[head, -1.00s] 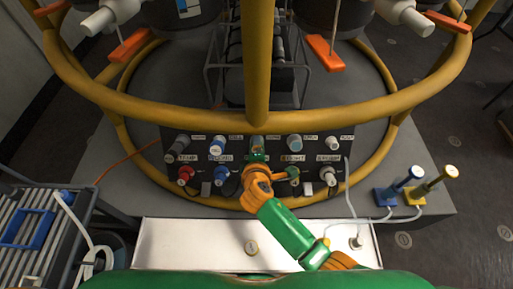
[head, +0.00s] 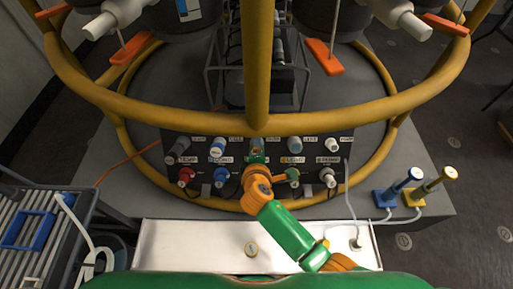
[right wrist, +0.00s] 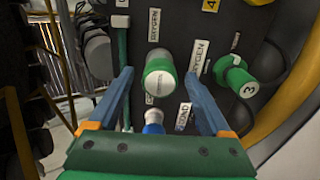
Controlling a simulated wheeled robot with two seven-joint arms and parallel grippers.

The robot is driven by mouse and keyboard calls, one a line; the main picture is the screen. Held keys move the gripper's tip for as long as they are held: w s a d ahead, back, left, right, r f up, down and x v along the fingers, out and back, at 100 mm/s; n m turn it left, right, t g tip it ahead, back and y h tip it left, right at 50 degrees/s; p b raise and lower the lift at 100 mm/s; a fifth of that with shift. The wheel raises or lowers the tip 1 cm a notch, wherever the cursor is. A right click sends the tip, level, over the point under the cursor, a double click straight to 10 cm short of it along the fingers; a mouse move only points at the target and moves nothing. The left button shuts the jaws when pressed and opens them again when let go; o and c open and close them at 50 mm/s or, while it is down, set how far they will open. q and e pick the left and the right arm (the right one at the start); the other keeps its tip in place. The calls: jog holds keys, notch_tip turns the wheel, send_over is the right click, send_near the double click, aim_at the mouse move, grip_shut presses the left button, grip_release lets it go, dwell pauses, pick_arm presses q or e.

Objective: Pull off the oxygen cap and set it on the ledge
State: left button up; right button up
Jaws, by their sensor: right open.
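In the right wrist view a cylindrical cap (right wrist: 159,79), green with a pale end, stands out from the dark panel next to OXYGEN labels. My right gripper (right wrist: 159,92) is open. Its blue fingers lie to the left and right of the cap, with a visible gap on each side. In the head view my right gripper (head: 256,155) is at the middle of the panel's upper row and hides most of what is behind it. The white ledge (head: 190,240) runs below the panel, in front of it. My left gripper is not in view.
A green fitting marked 3 (right wrist: 237,80) and a blue-and-white fitting (right wrist: 153,122) sit close to the cap. Several other knobs line the panel (head: 340,148). A yellow rail (head: 190,125) crosses above the panel.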

jog(key=shift+r, duration=0.1)
dwell(0.3)
grip_shut()
jog(key=shift+p, duration=0.3)
jog(key=shift+s+r+p, duration=0.15)
jog(key=shift+s+p, duration=0.05)
jog(key=shift+p, duration=0.15)
jog(key=shift+p+v, duration=2.2)
jog(key=shift+v, duration=0.55)
